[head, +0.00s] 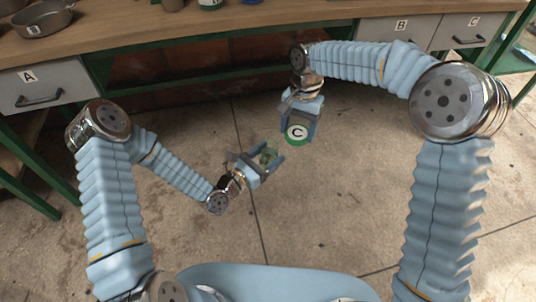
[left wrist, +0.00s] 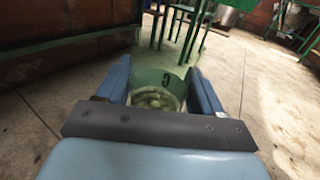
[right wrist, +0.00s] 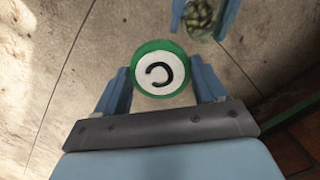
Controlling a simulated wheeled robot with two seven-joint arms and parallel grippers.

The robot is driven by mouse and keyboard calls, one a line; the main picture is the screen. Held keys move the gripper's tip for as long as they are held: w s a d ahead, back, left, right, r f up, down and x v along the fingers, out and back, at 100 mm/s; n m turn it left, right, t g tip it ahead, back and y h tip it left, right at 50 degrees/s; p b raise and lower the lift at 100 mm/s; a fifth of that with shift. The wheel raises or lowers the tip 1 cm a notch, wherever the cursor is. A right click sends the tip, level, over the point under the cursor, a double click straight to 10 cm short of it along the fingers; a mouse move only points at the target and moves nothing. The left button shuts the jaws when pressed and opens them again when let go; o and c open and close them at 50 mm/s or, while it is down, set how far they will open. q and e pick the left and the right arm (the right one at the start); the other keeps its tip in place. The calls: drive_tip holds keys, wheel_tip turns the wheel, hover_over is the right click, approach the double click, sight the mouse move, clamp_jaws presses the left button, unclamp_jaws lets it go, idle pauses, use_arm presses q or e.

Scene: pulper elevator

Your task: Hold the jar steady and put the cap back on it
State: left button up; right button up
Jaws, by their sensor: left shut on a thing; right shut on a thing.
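A clear glass jar with green contents (left wrist: 155,98) sits between the fingers of my left gripper (head: 268,158), which is shut on it. My right gripper (head: 299,128) is shut on a green cap with a white top marked C (right wrist: 160,69). In the head view the cap (head: 296,134) is up and to the right of the jar, apart from it. The jar's green contents also show at the top of the right wrist view (right wrist: 200,14).
A wooden counter (head: 200,45) with drawers marked A, B and C runs along the back. A pan (head: 42,20) and several containers stand on it. Both grippers are over open concrete floor (head: 330,220), in front of the counter.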

wheel_tip(320, 180, up, 3)
drive_tip(key=m, duration=0.2)
hover_over(268, 139)
drive_tip(key=s, duration=0.2)
drive_tip(key=shift+s+d, duration=0.15)
drive_tip(key=shift+s, duration=0.05)
drive_tip(key=shift+f, duration=0.1)
drive_tip(key=shift+f, duration=1.95)
drive_tip(key=shift+f, duration=0.85)
drive_tip(key=shift+f, duration=0.55)
